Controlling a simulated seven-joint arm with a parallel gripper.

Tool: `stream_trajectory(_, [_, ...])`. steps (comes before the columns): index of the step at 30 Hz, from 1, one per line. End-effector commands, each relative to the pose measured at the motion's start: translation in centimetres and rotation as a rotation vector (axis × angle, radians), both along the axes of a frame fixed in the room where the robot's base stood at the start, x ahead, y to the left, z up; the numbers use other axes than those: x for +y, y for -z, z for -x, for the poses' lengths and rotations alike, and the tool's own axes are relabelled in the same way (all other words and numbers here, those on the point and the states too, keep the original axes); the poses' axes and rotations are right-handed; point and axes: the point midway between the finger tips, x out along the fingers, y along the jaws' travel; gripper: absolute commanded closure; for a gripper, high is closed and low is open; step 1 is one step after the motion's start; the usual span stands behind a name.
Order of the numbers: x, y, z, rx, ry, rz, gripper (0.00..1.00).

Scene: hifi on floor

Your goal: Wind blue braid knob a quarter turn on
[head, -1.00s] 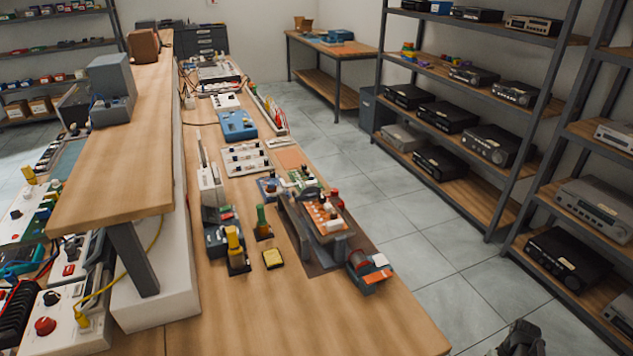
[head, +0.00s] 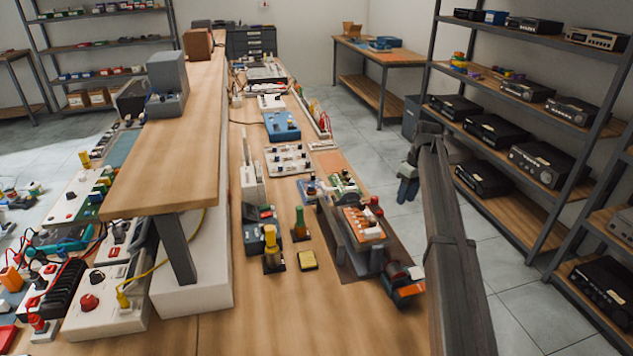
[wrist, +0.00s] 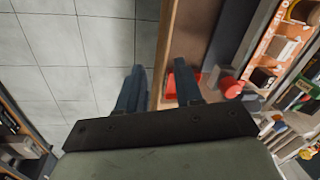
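I cannot pick out a blue braid knob with certainty. A small red and dark roll-like device (head: 403,284) with a bluish part sits at the bench's front right edge; its knob is too small to tell. A blue board with a small knob (head: 311,186) lies farther back. My gripper (head: 408,188) hangs past the bench's right edge, over the floor, with its fingers down. A red block (wrist: 183,73) shows beside the right finger, on the bench edge.
An orange board (head: 362,224) on a grey holder stands near the right edge. Yellow (head: 270,238) and green (head: 299,222) upright tools and a yellow pad (head: 308,261) stand left of it. A raised wooden shelf (head: 180,150) runs along the left. The front bench top is clear.

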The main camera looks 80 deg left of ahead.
Motion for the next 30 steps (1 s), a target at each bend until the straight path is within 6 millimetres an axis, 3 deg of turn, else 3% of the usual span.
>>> stream_trajectory(1, [2.5, -2.5, 2.7, -0.008, -0.042, -0.010, 0.65])
stream_trajectory(6, [7.2, -8.4, 11.5, -0.040, -0.147, -0.024, 0.65])
stream_trajectory(12, [10.3, -13.2, 20.8, -0.083, -0.229, -0.028, 0.65])
stream_trajectory(15, [11.1, -14.6, 24.1, -0.098, -0.253, -0.030, 0.65])
stream_trajectory(18, [11.5, -15.5, 26.0, -0.109, -0.267, -0.030, 0.65])
stream_trajectory(22, [11.6, -15.7, 27.1, -0.114, -0.274, -0.030, 0.65])
stream_trajectory(30, [11.4, -12.6, 27.2, -0.114, -0.274, -0.029, 0.65])
